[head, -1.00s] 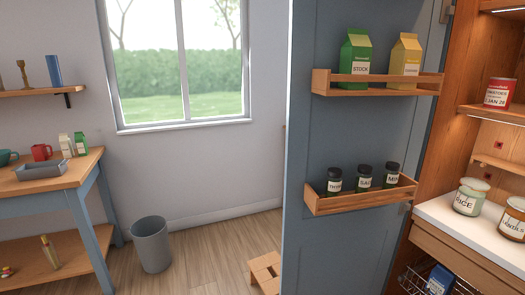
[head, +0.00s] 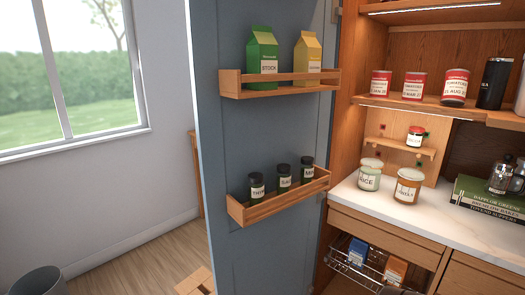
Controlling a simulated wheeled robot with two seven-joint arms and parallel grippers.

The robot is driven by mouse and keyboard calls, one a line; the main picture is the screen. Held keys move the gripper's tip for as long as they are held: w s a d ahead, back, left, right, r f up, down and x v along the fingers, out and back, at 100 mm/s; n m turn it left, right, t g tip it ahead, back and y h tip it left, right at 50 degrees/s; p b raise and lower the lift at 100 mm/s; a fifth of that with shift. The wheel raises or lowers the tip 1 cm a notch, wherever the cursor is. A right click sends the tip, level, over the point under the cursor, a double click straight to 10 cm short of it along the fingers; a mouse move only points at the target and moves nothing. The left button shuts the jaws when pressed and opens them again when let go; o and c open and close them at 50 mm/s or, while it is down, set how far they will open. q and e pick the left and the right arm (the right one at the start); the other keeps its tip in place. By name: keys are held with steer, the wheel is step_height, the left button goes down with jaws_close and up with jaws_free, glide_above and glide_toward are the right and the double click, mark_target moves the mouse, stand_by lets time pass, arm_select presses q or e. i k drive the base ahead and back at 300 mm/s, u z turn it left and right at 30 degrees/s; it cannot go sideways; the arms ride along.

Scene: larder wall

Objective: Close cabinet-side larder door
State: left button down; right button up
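The blue-grey larder door (head: 235,150) stands wide open at the centre of the head view, its inner face toward me. Its upper wooden rack (head: 285,91) holds a green stock carton (head: 262,60) and a yellow carton (head: 307,60). Its lower rack (head: 285,206) holds three dark spice jars, the middle one (head: 284,178) among them. The open larder cabinet (head: 340,215) is to the right of the door, which joins it at the door's right edge. Neither of my grippers is in view.
Inside the larder are red-labelled tins (head: 414,86), jars (head: 408,186) on a white counter (head: 420,215), green books (head: 488,200) and a wire basket (head: 350,262) with boxes. A grey bin (head: 38,282) and a wooden stool (head: 195,283) stand on the floor left of the door.

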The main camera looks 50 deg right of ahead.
mark_target(268, 247)
steer(key=u, duration=0.05)
steer(key=i, duration=3.2)
steer(key=z, duration=4.1)
steer(key=i, duration=0.5)
steer(key=z, duration=0.05)
